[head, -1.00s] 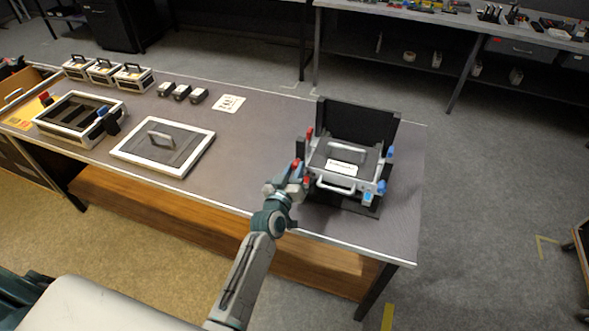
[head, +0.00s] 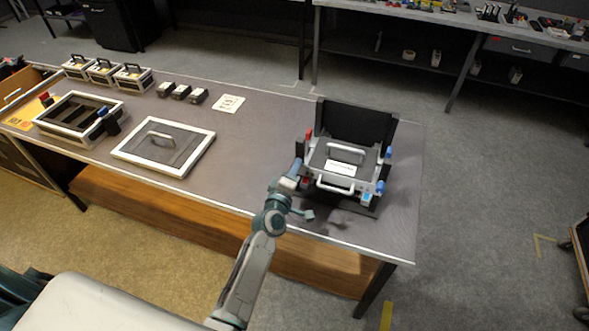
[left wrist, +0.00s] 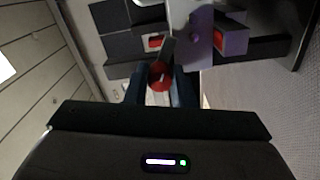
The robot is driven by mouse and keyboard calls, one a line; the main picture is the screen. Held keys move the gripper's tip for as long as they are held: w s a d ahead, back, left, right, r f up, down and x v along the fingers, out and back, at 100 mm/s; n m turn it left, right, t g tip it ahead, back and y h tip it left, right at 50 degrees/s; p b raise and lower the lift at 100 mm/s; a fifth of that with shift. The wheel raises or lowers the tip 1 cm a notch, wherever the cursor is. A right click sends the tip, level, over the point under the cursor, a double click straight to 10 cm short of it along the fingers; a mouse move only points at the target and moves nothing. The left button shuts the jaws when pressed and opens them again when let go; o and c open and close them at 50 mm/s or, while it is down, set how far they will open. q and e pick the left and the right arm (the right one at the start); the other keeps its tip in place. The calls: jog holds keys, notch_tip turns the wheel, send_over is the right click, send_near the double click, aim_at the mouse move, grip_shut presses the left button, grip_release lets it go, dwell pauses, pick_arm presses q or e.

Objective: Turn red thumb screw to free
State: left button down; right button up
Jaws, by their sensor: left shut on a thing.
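The device (head: 340,168) is a grey-and-black case with a front handle, seated in a black stand. One red thumb screw (head: 309,132) shows at its left rear and another red part (head: 306,181) at its left front. Blue knobs (head: 381,187) are on its right side. My left gripper (head: 296,168) is at the case's left front side. In the left wrist view a red thumb screw (left wrist: 160,76) sits between my dark teal fingertips, and the gripper is shut on it. The fingers hide part of the screw. My right gripper is out of view.
A white-framed panel (head: 205,147) lies flat on the table left of the case. An open frame box (head: 62,136), small cases (head: 133,76), black blocks (head: 181,92) and a card (head: 229,104) are farther left. The tabletop between panel and case is clear.

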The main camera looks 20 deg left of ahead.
pick_arm(q)
jog(key=n, duration=0.5)
jog(key=shift+n, duration=0.3)
dwell(0.4)
jog(key=c, duration=1.2)
grip_release()
jog(key=shift+c, duration=0.2)
